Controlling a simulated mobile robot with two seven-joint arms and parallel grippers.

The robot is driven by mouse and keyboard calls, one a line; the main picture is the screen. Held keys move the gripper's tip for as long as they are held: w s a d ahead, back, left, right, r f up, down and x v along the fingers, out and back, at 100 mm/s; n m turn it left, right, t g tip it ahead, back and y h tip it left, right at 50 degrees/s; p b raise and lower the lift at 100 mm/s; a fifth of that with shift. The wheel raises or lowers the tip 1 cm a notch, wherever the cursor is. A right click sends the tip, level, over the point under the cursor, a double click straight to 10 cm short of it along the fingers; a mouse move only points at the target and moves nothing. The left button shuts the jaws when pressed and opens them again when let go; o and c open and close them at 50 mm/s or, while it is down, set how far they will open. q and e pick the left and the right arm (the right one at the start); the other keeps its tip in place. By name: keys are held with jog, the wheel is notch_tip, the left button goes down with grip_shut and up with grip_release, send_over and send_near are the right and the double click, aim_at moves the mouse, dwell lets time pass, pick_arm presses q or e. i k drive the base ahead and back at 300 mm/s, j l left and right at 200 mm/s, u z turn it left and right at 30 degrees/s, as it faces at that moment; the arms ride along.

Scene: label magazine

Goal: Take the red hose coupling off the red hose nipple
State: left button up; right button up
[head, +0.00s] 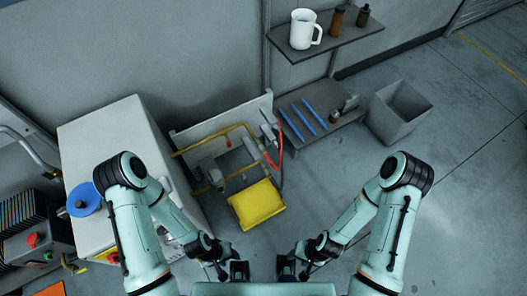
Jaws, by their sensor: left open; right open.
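A thin red hose (269,157) hangs in a curve at the right side of a panel with yellow pipes. Small grey and red fittings show at the hose's upper end. They are too small to tell the red hose coupling from the red hose nipple, or whether the two are joined. My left gripper (238,271) is open at the bottom middle of the head view. My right gripper (287,268) is open just to its right. Both are empty and well apart from the hose, on the near side of it.
A low shelf (345,116) with blue strips (309,117) stands right of the hose. A grey bin (399,112) is further right. A white cabinet (120,125) stands left. Open floor lies at the right.

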aim_at(265, 153)
jog(key=i+l+u, duration=0.1)
jog(key=l+u, duration=0.4)
jog(key=l, duration=0.55)
jog(key=k+l+u, duration=0.1)
jog(key=l+u, duration=0.35)
jog(key=l, duration=0.6)
jog(key=l+u, duration=0.1)
jog(key=l, duration=0.15)
jog(key=i, duration=0.45)
